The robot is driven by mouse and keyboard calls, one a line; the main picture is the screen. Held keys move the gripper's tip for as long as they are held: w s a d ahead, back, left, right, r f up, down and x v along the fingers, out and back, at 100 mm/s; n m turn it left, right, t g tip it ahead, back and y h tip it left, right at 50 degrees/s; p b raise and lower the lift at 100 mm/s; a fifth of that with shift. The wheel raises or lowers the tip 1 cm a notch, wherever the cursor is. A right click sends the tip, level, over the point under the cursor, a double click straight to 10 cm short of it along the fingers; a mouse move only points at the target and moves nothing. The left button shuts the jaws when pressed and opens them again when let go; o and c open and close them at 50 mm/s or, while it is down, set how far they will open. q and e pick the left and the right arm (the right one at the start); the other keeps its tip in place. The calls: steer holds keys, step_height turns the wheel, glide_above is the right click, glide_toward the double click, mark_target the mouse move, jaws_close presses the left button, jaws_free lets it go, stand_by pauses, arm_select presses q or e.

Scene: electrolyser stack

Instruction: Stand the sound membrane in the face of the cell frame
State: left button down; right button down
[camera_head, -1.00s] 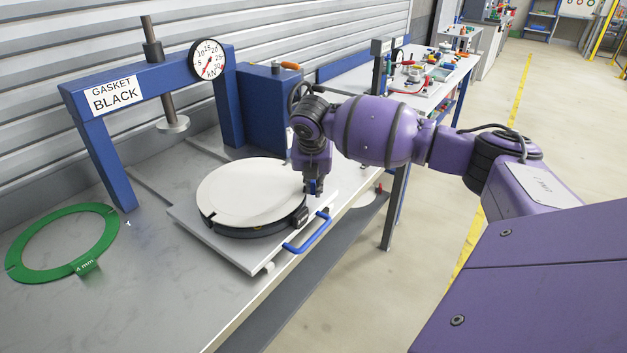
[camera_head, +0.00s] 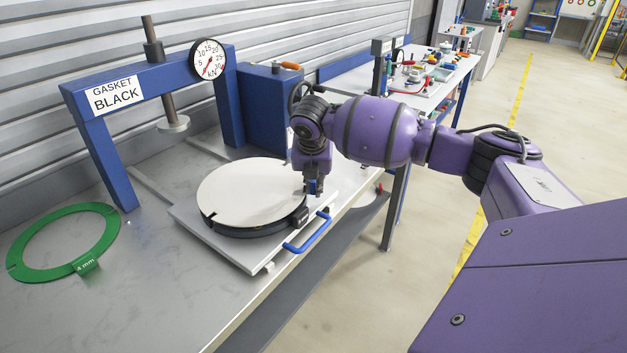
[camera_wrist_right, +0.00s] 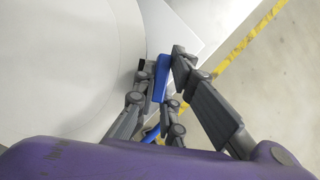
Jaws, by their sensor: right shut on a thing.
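The membrane (camera_head: 252,190), a wide pale disc, lies level over the dark round cell frame (camera_head: 245,230), whose black side and a notch at the left show beneath it. In the right wrist view the membrane (camera_wrist_right: 60,70) fills the left side. My right gripper (camera_head: 314,188) is at the disc's right rim, pointing down. In the wrist view its fingers (camera_wrist_right: 162,72) are shut on a blue tab at the rim, seemingly the membrane's. The frame's face is hidden under the disc. My left gripper is not in view.
The cell frame rests on a pale plate (camera_head: 190,222) with a blue handle (camera_head: 308,233) near the bench's front edge. A blue press (camera_head: 150,80) with a dial stands behind. A green ring gasket (camera_head: 28,225) marked 4 mm lies at left. Bare bench lies between.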

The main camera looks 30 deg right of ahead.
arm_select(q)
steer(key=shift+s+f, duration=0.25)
arm_select(e)
steer(key=shift+f, duration=0.85)
steer(key=c, duration=1.7)
jaws_free()
steer(key=shift+c, duration=0.2)
steer(key=shift+r, duration=0.1)
steer(key=v, duration=1.2)
